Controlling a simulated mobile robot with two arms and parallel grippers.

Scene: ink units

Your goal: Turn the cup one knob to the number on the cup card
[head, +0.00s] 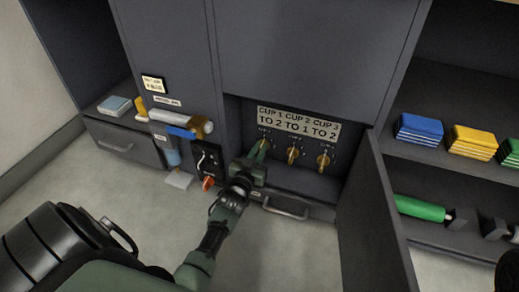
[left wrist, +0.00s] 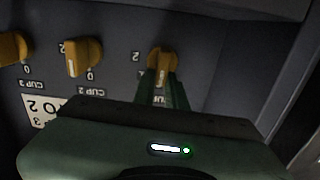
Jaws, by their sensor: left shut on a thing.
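The cup card (head: 297,123) above the knobs reads CUP 1 TO 2, CUP 2 TO 1, CUP 3 TO 2. The cup one knob (head: 263,144) is the leftmost of three yellow knobs in the head view. My left gripper (head: 257,154) is shut on it. In the left wrist view, which shows the panel upside down, the fingers (left wrist: 163,85) close around the knob (left wrist: 162,57). Its pale mark points toward the bottom of that picture, between the fingers. A 2 shows left of it; other numbers there are hidden.
The cup two knob (head: 293,154) and cup three knob (head: 323,160) stand to the right. An open door (head: 372,215) is right of the recess. A drawer handle (head: 285,209) is below. A red-handled switch (head: 208,183) sits to the left.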

